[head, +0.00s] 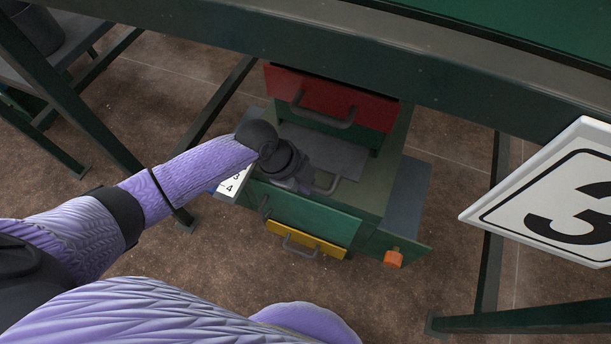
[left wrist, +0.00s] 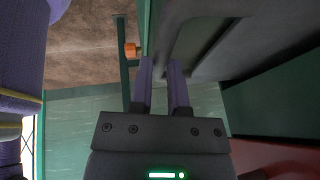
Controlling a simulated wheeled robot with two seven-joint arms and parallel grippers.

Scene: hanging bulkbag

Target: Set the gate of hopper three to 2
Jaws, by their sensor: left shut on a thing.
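The sign with a black 3 (head: 575,200) hangs at the right in the head view. Below the frame is a green housing (head: 385,165) with a grey sliding plate (head: 325,150), whose bar handle (head: 330,184) faces me. My left gripper (head: 298,184) is at the left part of this handle and shut on it; the wrist hides most of the grip. A white scale plate (head: 234,186) shows a 4 and part of another number; my forearm hides the rest. In the left wrist view the two fingers (left wrist: 162,85) point away, and the handle between them is hard to make out. My right gripper is out of view.
A red drawer front (head: 330,97) with a handle is behind the plate. A green front (head: 305,215) and a yellow front (head: 305,240) are below. An orange block (head: 393,259) sits at the lower right. Green frame legs (head: 492,220) stand on both sides.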

